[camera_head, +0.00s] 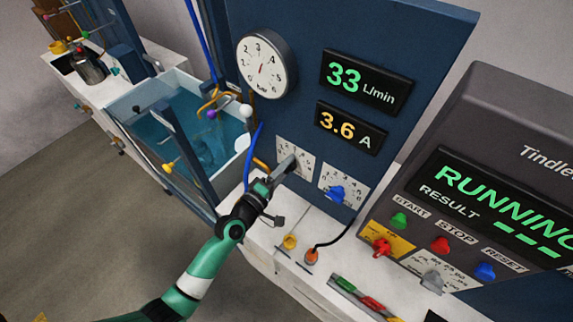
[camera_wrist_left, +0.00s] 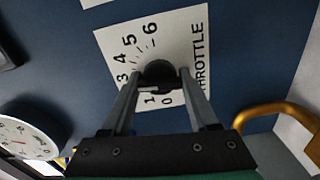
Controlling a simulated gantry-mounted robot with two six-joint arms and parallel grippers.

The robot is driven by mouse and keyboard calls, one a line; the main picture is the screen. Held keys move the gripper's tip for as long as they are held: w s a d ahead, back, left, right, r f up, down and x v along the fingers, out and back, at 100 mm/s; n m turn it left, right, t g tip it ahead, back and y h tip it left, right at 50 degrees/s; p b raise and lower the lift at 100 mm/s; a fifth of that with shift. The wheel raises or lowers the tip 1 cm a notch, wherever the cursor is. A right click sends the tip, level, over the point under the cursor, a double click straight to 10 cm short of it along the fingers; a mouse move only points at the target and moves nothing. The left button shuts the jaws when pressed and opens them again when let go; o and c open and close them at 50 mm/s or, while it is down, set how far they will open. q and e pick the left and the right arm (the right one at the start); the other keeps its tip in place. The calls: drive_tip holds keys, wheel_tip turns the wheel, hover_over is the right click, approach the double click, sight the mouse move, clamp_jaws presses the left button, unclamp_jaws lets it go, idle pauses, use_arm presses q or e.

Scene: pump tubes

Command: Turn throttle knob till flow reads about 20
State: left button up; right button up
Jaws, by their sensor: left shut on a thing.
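The flow display (camera_head: 367,82) on the blue panel reads 33 L/min in green. The throttle knob (camera_wrist_left: 158,70) is a dark round knob on a white dial plate (camera_wrist_left: 186,42) marked THROTTLE, with figures from 0 to 6. My left gripper (camera_wrist_left: 157,86) is shut on the knob, one finger on each side. In the head view my left gripper (camera_head: 288,165) reaches the throttle plate from the lower left and hides the knob. The knob's pointer is hidden, so its setting cannot be read. My right gripper is in neither view.
Beside the throttle plate is a blue knob (camera_head: 335,193) on its own dial. A round bar gauge (camera_head: 266,65) and a 3.6 A display (camera_head: 350,128) are above. A console (camera_head: 500,190) reading RUNNING stands right. A water tank (camera_head: 190,130) stands left.

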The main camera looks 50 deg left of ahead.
use_arm(q)
drive_tip(key=shift+n, duration=1.2)
drive_tip(key=o, duration=1.4)
drive_tip(key=s, duration=0.3)
drive_tip(key=s+d, duration=0.1)
drive_tip(key=s, duration=0.7)
drive_tip(key=shift+s+d+b, duration=0.25)
drive_tip(key=shift+d+b, duration=0.05)
drive_tip(key=shift+d, duration=0.05)
